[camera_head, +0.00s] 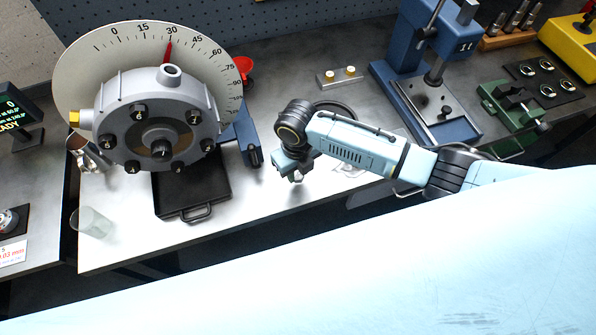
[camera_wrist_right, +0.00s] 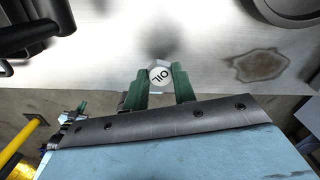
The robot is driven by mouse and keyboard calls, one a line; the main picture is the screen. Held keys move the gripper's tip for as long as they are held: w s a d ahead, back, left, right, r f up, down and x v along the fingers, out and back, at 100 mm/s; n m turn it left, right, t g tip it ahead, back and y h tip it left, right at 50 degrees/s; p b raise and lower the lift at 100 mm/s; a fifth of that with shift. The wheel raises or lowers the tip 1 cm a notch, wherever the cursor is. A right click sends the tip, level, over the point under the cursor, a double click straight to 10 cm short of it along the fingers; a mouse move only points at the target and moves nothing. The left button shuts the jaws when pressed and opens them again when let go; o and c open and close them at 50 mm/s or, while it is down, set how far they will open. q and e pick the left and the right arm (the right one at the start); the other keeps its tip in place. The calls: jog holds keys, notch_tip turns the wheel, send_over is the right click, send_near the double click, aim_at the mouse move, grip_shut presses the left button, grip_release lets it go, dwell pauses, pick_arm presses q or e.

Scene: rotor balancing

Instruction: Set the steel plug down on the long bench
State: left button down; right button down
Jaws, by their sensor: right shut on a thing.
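My right gripper (camera_head: 296,176) hangs over the front part of the long bench (camera_head: 240,190), right of the rotor. My left gripper is not in view.
The rotor (camera_head: 128,108) with its dial (camera_head: 88,62) stands left, above a black tray (camera_head: 190,190). A glass (camera_head: 92,222) is near the front-left edge. A blue press (camera_head: 400,70) and green vise (camera_head: 512,108) are at right. Bench around the gripper is mostly clear.

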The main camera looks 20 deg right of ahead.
aim_at(297, 175)
jog(key=shift+f, duration=1)
jog(key=shift+f, duration=0.25)
jog(key=c, duration=1.1)
grip_release()
jog(key=shift+c, duration=0.2)
jog(key=shift+r, duration=0.25)
notch_tip(297, 175, up, 12)
